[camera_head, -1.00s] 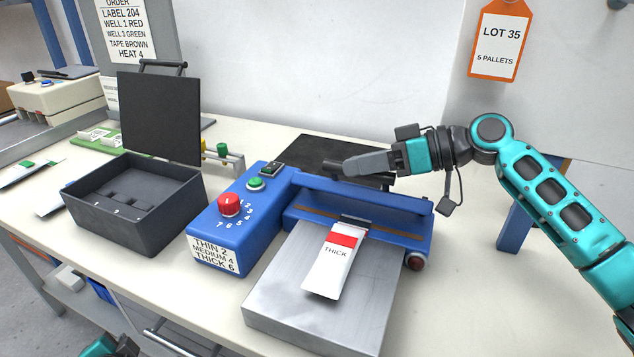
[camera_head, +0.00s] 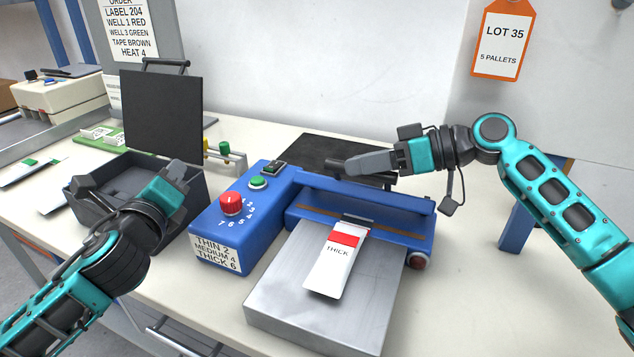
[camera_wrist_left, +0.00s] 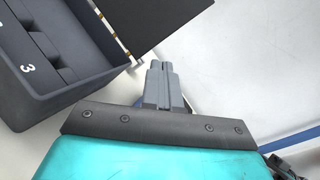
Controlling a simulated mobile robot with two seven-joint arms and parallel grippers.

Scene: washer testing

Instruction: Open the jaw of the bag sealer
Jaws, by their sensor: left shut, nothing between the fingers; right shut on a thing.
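The blue bag sealer (camera_head: 232,226) stands on the table with a red knob (camera_head: 231,204) and a green button (camera_head: 258,182). Its blue jaw bar (camera_head: 370,193) lies low across the base, behind a white THICK pouch (camera_head: 334,262) on the metal plate (camera_head: 285,300). My right gripper (camera_head: 347,166) is behind the left part of the jaw bar, shut on a dark part that its fingers mostly hide.
The black box (camera_head: 135,230) with its lid (camera_head: 162,115) raised stands left of the sealer, close to my left gripper. A black plate (camera_head: 325,152) lies behind the sealer. A LOT 35 tag (camera_head: 502,40) hangs on the wall.

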